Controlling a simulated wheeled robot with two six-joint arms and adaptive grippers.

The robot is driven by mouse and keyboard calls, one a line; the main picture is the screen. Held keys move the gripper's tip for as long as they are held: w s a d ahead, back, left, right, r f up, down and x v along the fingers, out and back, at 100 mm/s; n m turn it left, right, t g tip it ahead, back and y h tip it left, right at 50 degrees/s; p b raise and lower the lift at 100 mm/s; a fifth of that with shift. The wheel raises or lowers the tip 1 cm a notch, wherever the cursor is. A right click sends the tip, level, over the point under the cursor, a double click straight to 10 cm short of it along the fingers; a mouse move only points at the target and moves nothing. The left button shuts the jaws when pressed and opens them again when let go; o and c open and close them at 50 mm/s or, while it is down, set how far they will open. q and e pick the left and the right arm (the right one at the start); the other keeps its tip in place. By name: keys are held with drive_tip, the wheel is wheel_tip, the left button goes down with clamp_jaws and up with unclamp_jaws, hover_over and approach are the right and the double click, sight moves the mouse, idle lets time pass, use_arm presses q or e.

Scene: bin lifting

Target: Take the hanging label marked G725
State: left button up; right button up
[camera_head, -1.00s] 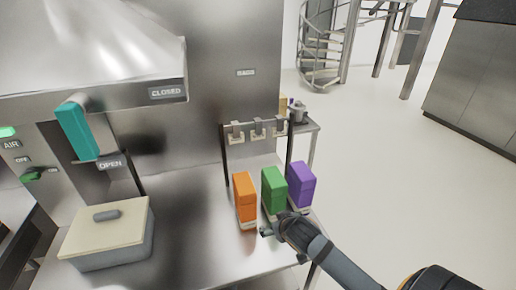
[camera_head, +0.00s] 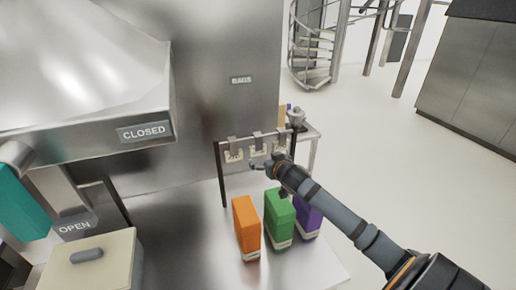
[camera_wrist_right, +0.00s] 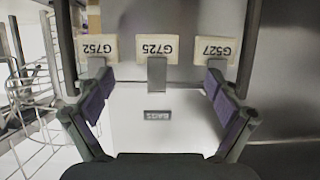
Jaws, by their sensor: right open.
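Three cream labels hang in a row from a dark rail (camera_head: 228,140). In the right wrist view they appear upside down: G752 (camera_wrist_right: 97,47) at left, G725 (camera_wrist_right: 157,48) in the middle, and G527 (camera_wrist_right: 216,50) at right. Each hangs by a grey clip. My right gripper (camera_wrist_right: 155,84) is open, its purple-padded fingers spread either side of the middle clip's line, with nothing held. In the head view my right gripper (camera_head: 262,165) is just in front of the rail, partly covering the labels' lower area. I cannot tell the exact gap. My left gripper is out of view.
Orange (camera_head: 246,225), green (camera_head: 279,215) and purple (camera_head: 308,215) boxes stand on the steel counter below my right arm. A lidded bin (camera_head: 92,262) sits at the lower left, beneath a metal hood (camera_head: 80,70). A BAGS sign (camera_head: 241,80) is on the back wall.

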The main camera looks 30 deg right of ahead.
sight(259, 153)
drive_tip(key=p+x, duration=0.1)
drive_tip(key=x, duration=0.4)
drive_tip(key=shift+d, duration=0.1)
drive_tip(key=p+x, duration=0.1)
drive_tip(key=x, duration=0.2)
drive_tip(key=shift+w+d+f, duration=0.1)
drive_tip(key=shift+w+d, duration=0.1)
drive_tip(key=shift+w+f, duration=0.3)
drive_tip(key=shift+w, duration=0.05)
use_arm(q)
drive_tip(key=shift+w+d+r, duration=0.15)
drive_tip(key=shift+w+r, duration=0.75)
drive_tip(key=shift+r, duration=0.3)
use_arm(e)
drive_tip(key=shift+s, duration=0.1)
drive_tip(key=shift+s+r, duration=0.1)
drive_tip(key=shift+r, duration=0.05)
drive_tip(key=c, duration=0.4)
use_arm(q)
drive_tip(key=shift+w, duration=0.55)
use_arm(e)
drive_tip(key=c, duration=0.7)
